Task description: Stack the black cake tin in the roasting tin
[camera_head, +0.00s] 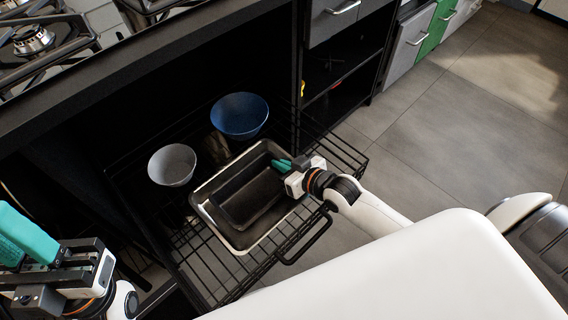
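The black cake tin (246,203) is a dark rectangular tin lying within the outline of the roasting tin. The roasting tin (205,215) has a pale rim and stands on a pulled-out wire rack. Its rim shows best at the left and front. Whether the cake tin rests fully on its floor is hard to see. My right gripper (283,166) has its green fingertips at the right rim of the tins. The gap between its fingers is too small to judge. My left gripper (28,238) is at the lower left, far from the tins, cut by the picture edge.
A grey bowl (172,165) and a blue bowl (240,116) stand behind the tins on the wire rack (318,153). The rack's front handle (307,239) faces the floor. The hob (45,42) lies above at the upper left. Open floor lies to the right.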

